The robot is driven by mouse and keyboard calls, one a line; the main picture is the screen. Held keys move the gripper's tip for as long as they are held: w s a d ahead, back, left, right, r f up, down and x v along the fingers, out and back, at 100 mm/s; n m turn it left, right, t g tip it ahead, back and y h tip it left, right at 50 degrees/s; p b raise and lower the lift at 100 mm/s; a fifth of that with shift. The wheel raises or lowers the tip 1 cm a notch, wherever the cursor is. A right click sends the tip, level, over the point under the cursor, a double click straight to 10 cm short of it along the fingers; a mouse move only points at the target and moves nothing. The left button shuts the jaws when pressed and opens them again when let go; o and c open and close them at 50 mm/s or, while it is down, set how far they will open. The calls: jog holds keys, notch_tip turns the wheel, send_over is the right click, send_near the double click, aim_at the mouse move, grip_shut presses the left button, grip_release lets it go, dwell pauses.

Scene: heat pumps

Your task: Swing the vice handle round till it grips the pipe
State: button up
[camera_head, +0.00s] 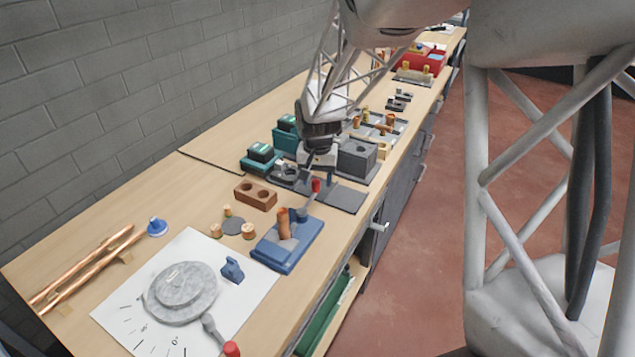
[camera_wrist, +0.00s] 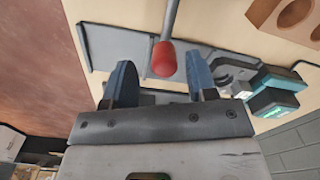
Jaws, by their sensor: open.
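The vice (camera_head: 290,245) has a blue base near the front edge of the bench. A short copper pipe (camera_head: 284,224) stands upright in it. Its grey handle (camera_head: 304,207) slants up to a red knob (camera_head: 316,186), beside my gripper (camera_head: 325,178). In the wrist view the handle (camera_wrist: 170,20) enters from the top, and the red knob (camera_wrist: 164,60) appears between the blue fingertips of my gripper (camera_wrist: 158,65). My gripper is open, with a gap on each side of the knob. The vice jaws are too small to make out.
A wooden block with holes (camera_head: 256,195) and copper fittings (camera_head: 247,231) lie left of the vice. A grey round dial device (camera_head: 180,293) sits on white paper in front. A dark grey plate (camera_head: 340,196) and teal boxes (camera_head: 259,158) are behind.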

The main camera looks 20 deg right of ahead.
notch_tip(320, 180, up, 6)
jog(key=shift+f, duration=0.2)
jog(key=shift+r, duration=0.1)
jog(key=shift+s+r, duration=0.1)
dwell(0.3)
jog(key=shift+s+r, duration=0.15)
jog(key=shift+s, duration=0.05)
jog(key=s+r+n+t, duration=0.1)
jog(key=s+r, duration=0.3)
jog(key=s, duration=1.2)
jog(key=s+a+r+n+t, duration=0.1)
jog(key=s+r+n, duration=0.2)
jog(key=s, duration=1.2)
notch_tip(320, 180, up, 2)
jog(key=shift+s+t, duration=0.3)
jog(key=shift+s, duration=0.05)
